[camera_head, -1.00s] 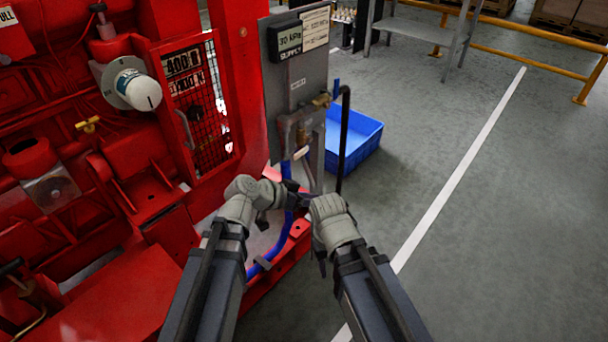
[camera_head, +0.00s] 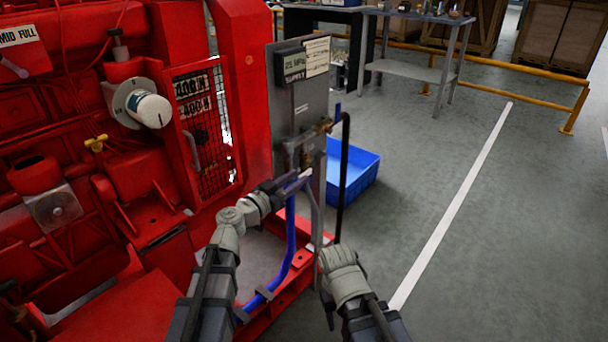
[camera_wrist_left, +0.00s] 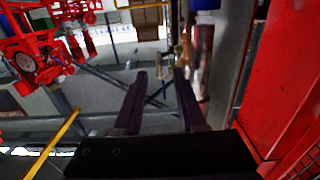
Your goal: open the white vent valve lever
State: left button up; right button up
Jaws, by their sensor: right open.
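The small white lever (camera_head: 305,173) sits on the pipework below the grey panel, at the top of the blue hose (camera_head: 291,235). My left gripper (camera_head: 289,181) is right beside it, with the fingertips close to the lever; I cannot tell whether they touch it. In the left wrist view the two dark fingers of my left gripper (camera_wrist_left: 160,78) stand apart, with brass and pipe fittings (camera_wrist_left: 181,52) just beyond the right fingertip. The lever is not clear in that view. My right gripper (camera_head: 328,302) is open, low at centre, away from the pipework.
A grey panel (camera_head: 310,90) with a display stands above the pipework. A brass valve (camera_head: 323,127) and a black upright rod (camera_head: 343,180) are to the right. A blue crate (camera_head: 358,170) stands on the floor behind. The red engine (camera_head: 100,210) fills the left. Floor at right is clear.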

aim_at(304, 173)
pick_arm(q)
jog(key=shift+x, duration=1.95)
grip_shut()
jog(key=shift+f, duration=0.1)
